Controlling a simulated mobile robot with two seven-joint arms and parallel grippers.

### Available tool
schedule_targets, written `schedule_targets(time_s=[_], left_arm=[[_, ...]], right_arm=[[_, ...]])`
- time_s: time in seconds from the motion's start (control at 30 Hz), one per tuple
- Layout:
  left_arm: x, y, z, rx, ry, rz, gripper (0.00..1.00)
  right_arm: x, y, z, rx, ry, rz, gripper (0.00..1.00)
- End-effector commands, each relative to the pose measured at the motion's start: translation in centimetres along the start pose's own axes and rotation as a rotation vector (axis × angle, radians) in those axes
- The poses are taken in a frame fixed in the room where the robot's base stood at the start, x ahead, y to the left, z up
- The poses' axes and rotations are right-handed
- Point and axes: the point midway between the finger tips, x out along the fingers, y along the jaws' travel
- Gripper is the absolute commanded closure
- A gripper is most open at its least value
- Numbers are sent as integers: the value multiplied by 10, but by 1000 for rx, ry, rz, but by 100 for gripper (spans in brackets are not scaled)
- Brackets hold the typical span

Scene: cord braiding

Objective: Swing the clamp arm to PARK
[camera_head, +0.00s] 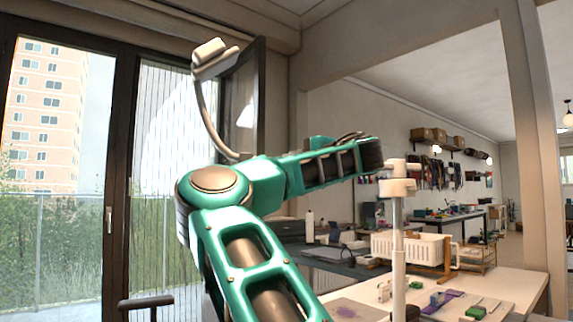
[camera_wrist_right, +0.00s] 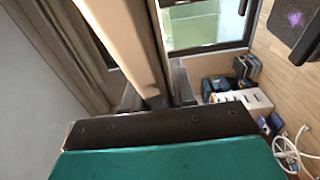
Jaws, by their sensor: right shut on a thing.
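In the right wrist view my right gripper (camera_wrist_right: 157,95) is shut on a long beige bar (camera_wrist_right: 130,45), which looks like the clamp arm. The bar rises from between the fingers to the top edge. In the head view a pale post (camera_head: 398,250) stands right of centre with cream blocks (camera_head: 398,187) at its top. A green arm of mine ends in a dark part next to these blocks; its fingertips are hidden there. How the bar joins the post cannot be told. No PARK mark is readable. My left gripper is not in view.
A table (camera_head: 500,285) at the lower right holds small tools and a purple piece (camera_head: 440,300). A white basket (camera_head: 410,247) stands behind. A pale block with a curved strip (camera_head: 210,52) hangs at the upper left, before the window. The air right of the post looks free.

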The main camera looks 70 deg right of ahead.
Motion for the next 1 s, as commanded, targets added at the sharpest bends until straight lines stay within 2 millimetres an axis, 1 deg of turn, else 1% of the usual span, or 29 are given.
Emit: schedule_targets(time_s=[0.47, 0.5, 0.6, 0.7, 0.9, 1.0], left_arm=[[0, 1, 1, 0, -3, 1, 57], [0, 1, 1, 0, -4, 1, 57], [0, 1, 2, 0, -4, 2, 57], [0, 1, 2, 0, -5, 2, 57], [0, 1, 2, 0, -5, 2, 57], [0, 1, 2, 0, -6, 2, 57]], right_arm=[[-1, 0, 2, -1, 5, -1, 100], [-1, 0, 2, -1, 5, -1, 71], [-1, 0, 2, -1, 4, -1, 62], [-1, 0, 2, -1, 4, 0, 53], [-1, 0, 2, 0, 3, 0, 53], [-5, 1, 2, 0, 3, 1, 53]])
